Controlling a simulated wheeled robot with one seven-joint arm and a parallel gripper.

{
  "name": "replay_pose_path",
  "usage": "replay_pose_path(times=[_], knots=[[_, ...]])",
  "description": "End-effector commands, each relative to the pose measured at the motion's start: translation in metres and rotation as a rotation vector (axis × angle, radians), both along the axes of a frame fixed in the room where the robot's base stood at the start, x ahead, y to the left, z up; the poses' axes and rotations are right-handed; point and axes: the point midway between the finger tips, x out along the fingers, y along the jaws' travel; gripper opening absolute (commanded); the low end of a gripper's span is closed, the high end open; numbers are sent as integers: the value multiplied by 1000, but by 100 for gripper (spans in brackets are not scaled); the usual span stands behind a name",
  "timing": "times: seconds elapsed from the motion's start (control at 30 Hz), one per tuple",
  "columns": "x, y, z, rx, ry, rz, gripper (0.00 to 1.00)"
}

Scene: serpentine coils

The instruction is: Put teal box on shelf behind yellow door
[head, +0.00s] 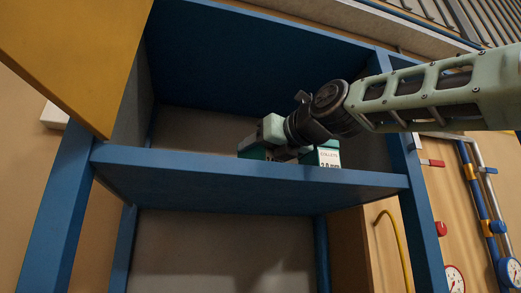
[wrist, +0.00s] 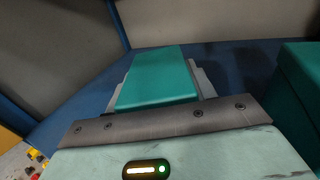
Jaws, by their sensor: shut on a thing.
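A teal box (wrist: 155,78) sits between the fingers of my gripper (head: 268,138), which is shut on it. In the head view, part of this teal box (head: 252,153) shows under the gripper, just above the front edge of the blue shelf (head: 245,172). I cannot tell whether it touches the shelf board. The yellow door (head: 75,50) stands open at the upper left, and my arm reaches into the compartment from the right.
A second teal box with a white "COLLETS" label (head: 327,158) stands on the shelf to the right of my gripper; it also shows in the wrist view (wrist: 300,85). A blue post (head: 402,150) bounds the right side. Free room shows left of the gripper.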

Motion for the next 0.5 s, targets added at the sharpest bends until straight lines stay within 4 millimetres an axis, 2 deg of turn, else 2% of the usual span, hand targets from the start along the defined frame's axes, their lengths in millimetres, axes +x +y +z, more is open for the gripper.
replay_pose_path(times=[0.03,0.1,0.4,0.5], knots=[[0,0,-1,0,0,0,60],[0,0,-1,0,0,0,76],[0,0,2,0,0,0,76],[-6,-5,0,1,-2,-1,76]])
